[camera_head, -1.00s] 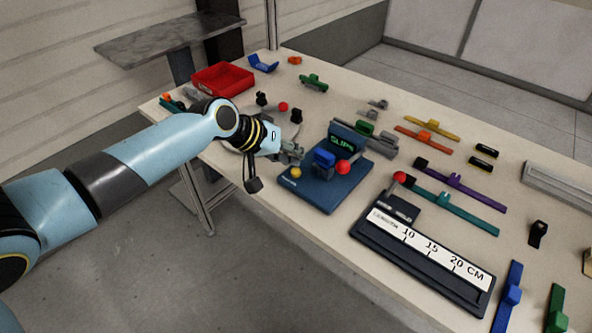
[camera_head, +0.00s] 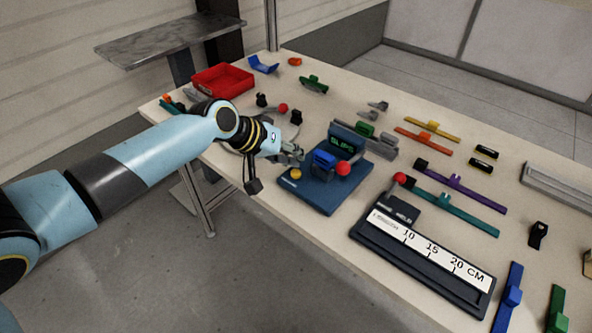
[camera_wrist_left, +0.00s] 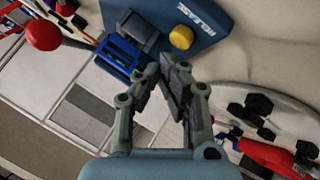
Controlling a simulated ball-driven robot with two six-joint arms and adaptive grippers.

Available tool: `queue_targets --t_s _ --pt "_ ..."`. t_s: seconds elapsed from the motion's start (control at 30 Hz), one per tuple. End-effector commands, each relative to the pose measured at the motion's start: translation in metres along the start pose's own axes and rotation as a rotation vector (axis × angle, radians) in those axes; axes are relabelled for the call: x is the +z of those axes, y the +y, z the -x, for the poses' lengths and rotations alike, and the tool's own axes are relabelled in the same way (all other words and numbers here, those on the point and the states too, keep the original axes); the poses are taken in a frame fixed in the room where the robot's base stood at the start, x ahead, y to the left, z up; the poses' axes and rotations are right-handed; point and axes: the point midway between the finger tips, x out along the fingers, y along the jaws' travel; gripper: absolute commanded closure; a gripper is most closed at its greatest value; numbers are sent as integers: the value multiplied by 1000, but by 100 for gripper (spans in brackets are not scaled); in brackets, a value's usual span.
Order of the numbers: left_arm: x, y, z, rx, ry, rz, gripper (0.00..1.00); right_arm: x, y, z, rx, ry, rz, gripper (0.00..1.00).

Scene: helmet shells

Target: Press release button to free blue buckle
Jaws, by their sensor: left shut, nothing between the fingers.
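The blue buckle (camera_head: 324,159) sits on a dark blue device base (camera_head: 322,199) marked "CLIPS" on its display. It also shows in the left wrist view (camera_wrist_left: 122,54). A yellow button (camera_head: 295,174) is at the base's near left corner; in the left wrist view the yellow button (camera_wrist_left: 181,37) lies beside the word RELEASE. My left gripper (camera_head: 299,155) is shut and empty, beside the buckle and above the button's side of the base. In the left wrist view its fingertips (camera_wrist_left: 172,64) are just below the buckle and button; I cannot tell whether they touch anything. My right gripper is not visible.
A red ball knob (camera_head: 343,168) stands at the device's right. A length gauge (camera_head: 425,258) lies to the right. Several coloured strips, clips and a red bin (camera_head: 222,81) are spread over the table (camera_head: 290,85). A helmet-like part lies behind my left wrist.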

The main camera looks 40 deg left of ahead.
Motion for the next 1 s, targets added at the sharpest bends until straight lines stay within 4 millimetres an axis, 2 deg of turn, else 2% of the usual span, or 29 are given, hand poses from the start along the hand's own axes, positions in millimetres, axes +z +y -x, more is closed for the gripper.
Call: queue_targets --t_s 1.0 --pt "6 -6 -9 0 0 0 100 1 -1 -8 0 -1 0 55"
